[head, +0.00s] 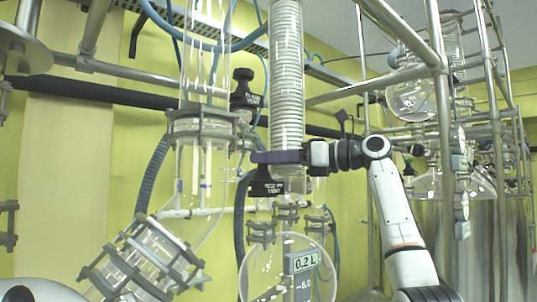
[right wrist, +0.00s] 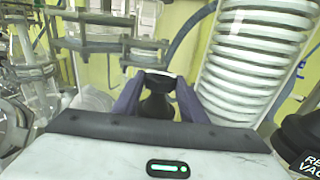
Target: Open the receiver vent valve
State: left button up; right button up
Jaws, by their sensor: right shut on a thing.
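The receiver vent valve (head: 265,185) is black with a white "VENT" label. It sits left of the ribbed condenser's lower end in the head view. My right gripper (head: 268,157) reaches in from the right, its purple fingers at the top of this valve. In the right wrist view, the right gripper (right wrist: 157,98) has its purple fingers on either side of the black valve knob (right wrist: 157,104) and is shut on it. The knob's turn angle cannot be told. My left gripper is not in view.
A ribbed glass condenser (head: 287,70) stands close behind the right gripper. A second black valve (head: 244,90) is higher up; a labelled black valve (right wrist: 300,138) shows at the wrist view's right edge. The receiver flask (head: 270,270), with a 0.2 L readout, is below. Metal pipes (head: 440,120) frame the right.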

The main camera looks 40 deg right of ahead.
jog(key=shift+d+r+n+g+y, duration=0.15)
jog(key=shift+n+g+y, duration=0.4)
jog(key=shift+y, duration=0.25)
jog(key=o, duration=0.9)
jog(key=shift+o, duration=0.8)
jog(key=shift+s, duration=0.1)
jog(key=shift+d, duration=0.1)
